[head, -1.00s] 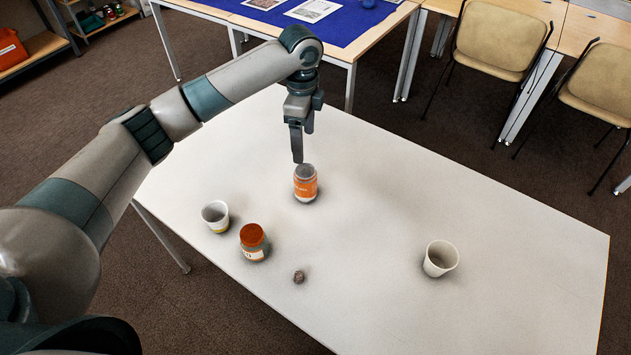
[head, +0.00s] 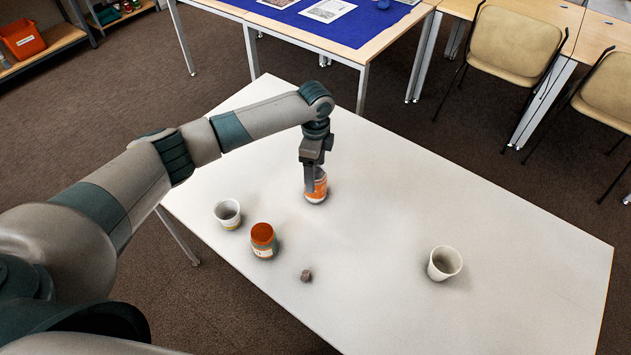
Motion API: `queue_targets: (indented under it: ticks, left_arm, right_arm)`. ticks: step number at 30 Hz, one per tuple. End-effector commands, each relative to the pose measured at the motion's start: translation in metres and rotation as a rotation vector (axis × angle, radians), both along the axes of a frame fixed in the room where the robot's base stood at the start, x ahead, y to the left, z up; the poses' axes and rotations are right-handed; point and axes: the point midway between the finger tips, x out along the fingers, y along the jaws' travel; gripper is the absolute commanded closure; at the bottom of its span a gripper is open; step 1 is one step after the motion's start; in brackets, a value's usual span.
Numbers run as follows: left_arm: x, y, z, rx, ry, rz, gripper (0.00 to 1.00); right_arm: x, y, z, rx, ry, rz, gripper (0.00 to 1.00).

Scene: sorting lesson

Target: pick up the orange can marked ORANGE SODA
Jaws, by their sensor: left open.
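The orange can (head: 320,187) with a pale top and bottom stands upright on the white table, toward its far side. My left gripper (head: 311,186) points down at the can, with a finger in front of its left part. The gripper is open, and its far finger is hidden. I cannot tell whether the fingers touch the can. The can's lettering is too small and too covered to read. My right gripper is not in view.
On the white table (head: 520,240) stand a white cup (head: 227,213), a jar with an orange-red lid (head: 263,240), a small brown lump (head: 306,275) and another white cup (head: 444,263) at right. The table's middle is clear. A blue-topped table (head: 345,32) stands behind.

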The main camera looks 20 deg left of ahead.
Motion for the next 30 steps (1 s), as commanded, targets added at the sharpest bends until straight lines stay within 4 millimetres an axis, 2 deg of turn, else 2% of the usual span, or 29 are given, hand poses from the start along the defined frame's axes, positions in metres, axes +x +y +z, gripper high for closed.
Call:
queue_targets:
  ticks: [5, 19, 25, 30]
  left_arm:
    - [0.0, 0.0, -0.012, 0.0, -0.001, 0.001, 0.27]
    - [-0.001, 0.001, -0.018, 0.002, 0.001, 0.001, 0.27]
    - [-0.005, 0.0, -0.039, 0.002, 0.002, 0.001, 0.27]
    - [-0.005, 0.0, -0.059, 0.001, 0.001, 0.001, 0.27]
  right_arm:
    - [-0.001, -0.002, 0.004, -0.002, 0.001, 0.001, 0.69]
    - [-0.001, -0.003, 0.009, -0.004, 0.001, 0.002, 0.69]
    - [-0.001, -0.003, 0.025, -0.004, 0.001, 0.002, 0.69]
    - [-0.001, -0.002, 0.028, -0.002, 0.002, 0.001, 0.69]
